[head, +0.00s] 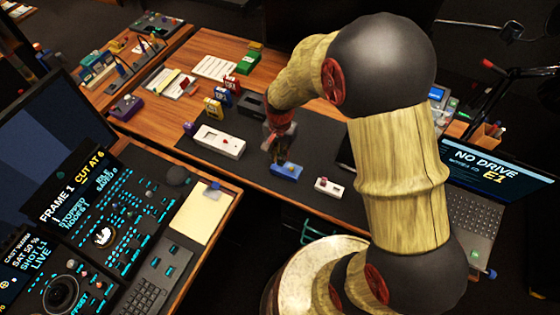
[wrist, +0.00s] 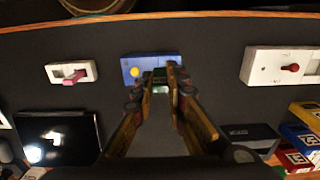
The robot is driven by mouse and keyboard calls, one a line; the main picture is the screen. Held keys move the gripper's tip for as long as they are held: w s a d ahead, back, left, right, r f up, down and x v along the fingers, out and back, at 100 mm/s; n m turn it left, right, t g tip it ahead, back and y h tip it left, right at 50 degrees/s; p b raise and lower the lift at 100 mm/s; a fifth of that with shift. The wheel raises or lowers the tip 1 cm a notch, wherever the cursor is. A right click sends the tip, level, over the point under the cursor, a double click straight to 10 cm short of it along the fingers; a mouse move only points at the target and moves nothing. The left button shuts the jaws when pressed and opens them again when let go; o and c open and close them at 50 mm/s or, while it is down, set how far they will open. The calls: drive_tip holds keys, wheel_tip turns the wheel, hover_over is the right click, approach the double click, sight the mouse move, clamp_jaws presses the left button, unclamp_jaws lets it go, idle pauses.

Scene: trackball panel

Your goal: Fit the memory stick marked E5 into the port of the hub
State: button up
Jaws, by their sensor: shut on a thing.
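My gripper (head: 279,152) points down over the dark mat, with its fingertips at the blue box (head: 287,171), which looks like the hub. In the wrist view my gripper (wrist: 159,78) is shut on a small dark greenish piece (wrist: 160,73), apparently the memory stick, mostly hidden by the fingers. Its mark cannot be read. The blue box (wrist: 134,64) has a yellow round spot on its top left and lies just beyond the fingertips. Whether the stick touches it or sits in its port cannot be told; the port is hidden.
A small white box with a pink lever (wrist: 72,73) is left of the hub in the wrist view. A larger white box with a red knob (wrist: 288,67) is to its right. Coloured upright boxes (head: 222,98) stand behind. A laptop screen (head: 496,168) reads NO DRIVE and apparently E1.

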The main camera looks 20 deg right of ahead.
sight(280, 159)
drive_tip(key=shift+w+d+f+b, duration=0.15)
drive_tip(key=shift+w+f, duration=0.3)
drive_tip(key=shift+f, duration=0.15)
drive_tip(key=shift+w+d+f+b, duration=0.15)
drive_tip(key=shift+w+f, duration=0.25)
drive_tip(key=shift+f, duration=0.15)
drive_tip(key=shift+w+f+b, duration=0.1)
drive_tip(key=shift+f+b, duration=0.3)
drive_tip(key=shift+f, duration=1.1)
drive_tip(key=shift+f, duration=0.1)
drive_tip(key=o, duration=0.7)
drive_tip(key=shift+o, duration=0.2)
drive_tip(key=s+r+n+t+p, duration=0.15)
drive_tip(key=s+r, duration=0.25)
drive_tip(key=r, duration=1)
drive_tip(key=s+r+n+t+p, duration=0.1)
drive_tip(key=s+r+n+p, duration=0.15)
drive_tip(key=r, duration=1.15)
drive_tip(key=s+r+n+t, duration=0.3)
drive_tip(key=s+r+n, duration=0.2)
drive_tip(key=s, duration=0.9)
wheel_tip(280, 159, up, 3)
drive_tip(key=shift+r+b, duration=0.1)
drive_tip(key=shift+b, duration=0.35)
